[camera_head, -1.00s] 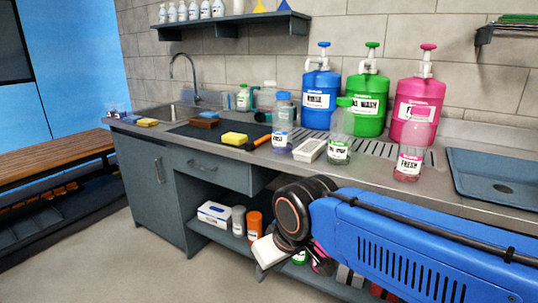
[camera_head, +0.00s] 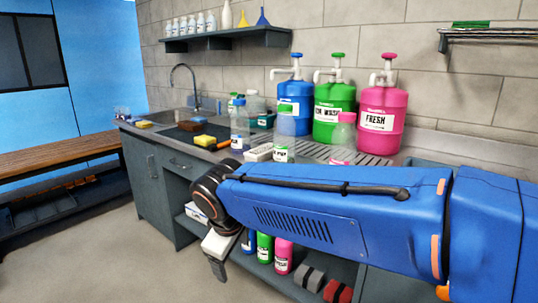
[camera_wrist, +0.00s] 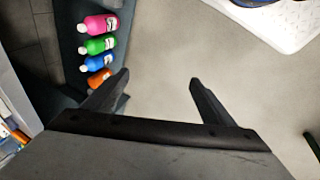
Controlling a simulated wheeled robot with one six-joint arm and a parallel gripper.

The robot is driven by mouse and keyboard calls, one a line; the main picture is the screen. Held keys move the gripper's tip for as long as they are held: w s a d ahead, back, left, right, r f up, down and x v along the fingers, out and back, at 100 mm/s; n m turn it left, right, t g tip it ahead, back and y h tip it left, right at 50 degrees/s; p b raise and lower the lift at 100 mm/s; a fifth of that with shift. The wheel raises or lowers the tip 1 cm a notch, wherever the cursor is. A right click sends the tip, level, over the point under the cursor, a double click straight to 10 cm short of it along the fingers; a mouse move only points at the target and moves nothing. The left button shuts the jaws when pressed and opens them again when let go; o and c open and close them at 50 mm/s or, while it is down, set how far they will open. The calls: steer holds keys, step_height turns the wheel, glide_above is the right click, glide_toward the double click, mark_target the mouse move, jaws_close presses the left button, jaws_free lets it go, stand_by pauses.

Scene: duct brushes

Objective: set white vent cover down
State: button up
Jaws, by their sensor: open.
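A small white piece with a slotted-looking top (camera_head: 260,152) lies flat on the counter in the head view, behind my arm and beside the bottles. It may be the white vent cover, but I cannot tell for sure. My gripper (camera_head: 217,268) hangs low in front of the counter's open lower shelf, apart from that white piece. In the wrist view my gripper (camera_wrist: 158,90) has its two fingers spread wide with nothing between them, above bare floor.
Pink (camera_wrist: 100,25), green (camera_wrist: 98,45), blue and orange bottles stand on the lower shelf left of the fingers. A white perforated surface (camera_wrist: 285,32) shows at the wrist view's upper right. Large pump jugs (camera_head: 380,122) stand on the counter. Floor at left (camera_head: 95,245) is clear.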

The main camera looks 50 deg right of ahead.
steer(key=w+d+r+n+g+h, duration=0.1)
steer(key=w+d+r+n+h, duration=0.15)
steer(key=d, duration=0.35)
steer(key=n+g+h, duration=0.1)
steer(key=n+h, duration=0.9)
steer(key=n, duration=0.3)
glide_toward(263, 149)
steer(key=shift+m, duration=0.25)
steer(key=x, duration=0.5)
steer(key=shift+w, duration=0.25)
steer(key=shift+s+x, duration=0.15)
steer(key=shift+x, duration=1.15)
steer(key=shift+s+x, duration=0.15)
steer(key=shift+x, duration=1.1)
steer(key=shift+f, duration=0.1)
steer(key=c, duration=1.4)
steer(key=shift+c, duration=0.2)
